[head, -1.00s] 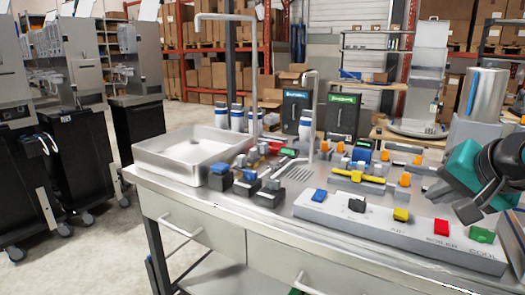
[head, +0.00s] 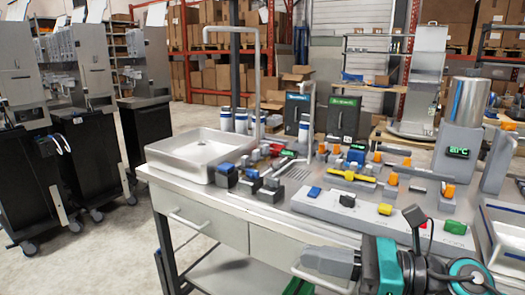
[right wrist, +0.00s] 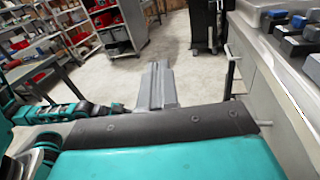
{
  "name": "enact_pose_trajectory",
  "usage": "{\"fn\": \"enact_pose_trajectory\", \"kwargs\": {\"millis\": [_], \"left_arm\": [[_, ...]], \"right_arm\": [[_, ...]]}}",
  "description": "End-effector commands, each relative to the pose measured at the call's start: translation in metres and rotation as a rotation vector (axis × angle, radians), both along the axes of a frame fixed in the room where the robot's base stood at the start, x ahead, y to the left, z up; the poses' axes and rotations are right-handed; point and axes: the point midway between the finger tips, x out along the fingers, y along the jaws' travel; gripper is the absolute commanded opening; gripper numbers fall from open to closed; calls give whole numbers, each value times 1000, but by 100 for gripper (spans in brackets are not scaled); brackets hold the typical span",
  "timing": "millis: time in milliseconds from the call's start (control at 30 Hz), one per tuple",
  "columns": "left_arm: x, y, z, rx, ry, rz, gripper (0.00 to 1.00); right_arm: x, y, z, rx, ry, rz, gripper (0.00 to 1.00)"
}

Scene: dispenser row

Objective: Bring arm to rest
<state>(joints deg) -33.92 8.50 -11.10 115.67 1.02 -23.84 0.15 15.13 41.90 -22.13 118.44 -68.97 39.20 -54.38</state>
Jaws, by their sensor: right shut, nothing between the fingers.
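My right gripper (head: 308,258) is in front of the steel bench (head: 185,193), low beside its drawer fronts. Its grey fingers point left in the head view and are shut and empty. In the right wrist view the closed fingers (right wrist: 157,85) reach out over the bare floor, with the bench side to their right. My left gripper does not show in either view; some teal arm links of mine show at the left of the right wrist view.
On the bench are a steel basin (head: 200,154), a panel with coloured buttons (head: 318,205), valve blocks and a tall tap pipe. A steel cylinder with a green display (head: 458,153) stands at the right. Black wheeled bins (head: 88,160) stand left; the floor between is clear.

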Motion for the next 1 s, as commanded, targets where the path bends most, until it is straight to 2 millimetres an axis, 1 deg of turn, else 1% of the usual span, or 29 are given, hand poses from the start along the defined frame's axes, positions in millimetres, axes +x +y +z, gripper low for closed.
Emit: {"fn": "enact_pose_trajectory", "kwargs": {"millis": [33, 67, 100, 167, 200, 267, 300, 367, 400, 467, 500, 600, 633, 700, 800, 1000], "left_arm": [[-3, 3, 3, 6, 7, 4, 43], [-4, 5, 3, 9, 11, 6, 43], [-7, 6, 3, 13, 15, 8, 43], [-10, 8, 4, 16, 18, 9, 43], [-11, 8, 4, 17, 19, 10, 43], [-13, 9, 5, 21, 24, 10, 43], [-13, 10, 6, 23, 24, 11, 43], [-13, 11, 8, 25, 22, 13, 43], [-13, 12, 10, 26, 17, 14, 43], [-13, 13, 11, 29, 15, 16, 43], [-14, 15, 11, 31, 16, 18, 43], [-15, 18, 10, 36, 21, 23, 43], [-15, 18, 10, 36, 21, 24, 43], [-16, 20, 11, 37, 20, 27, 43], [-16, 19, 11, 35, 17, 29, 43], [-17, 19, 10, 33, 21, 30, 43]], "right_arm": [[1, 1, 2, 192, 193, -47, 0], [4, -1, 1, 306, 310, -78, 0], [10, -7, -4, 458, 469, -124, 0], [17, -19, -17, 687, 709, -195, 0], [21, -30, -31, 839, 871, -248, 0], [24, -46, -60, 1070, 1110, -334, 0], [21, -57, -84, 1227, 1269, -395, 0], [11, -73, -126, 1466, 1497, -495, 0], [0, -80, -153, 1611, 1627, -559, 0], [-19, -88, -190, 1808, 1788, -647, 0], [-33, -91, -211, 1924, 1878, -705, 0], [-67, -93, -252, 2162, 2037, -820, 0], [-76, -93, -261, -2206, -2059, 844, 0], [-93, -93, -276, -2135, -1956, 827, 0], [-106, -91, -287, -2080, -1878, 812, 0], [-109, -91, -291, -2067, -1860, 809, 0]]}}
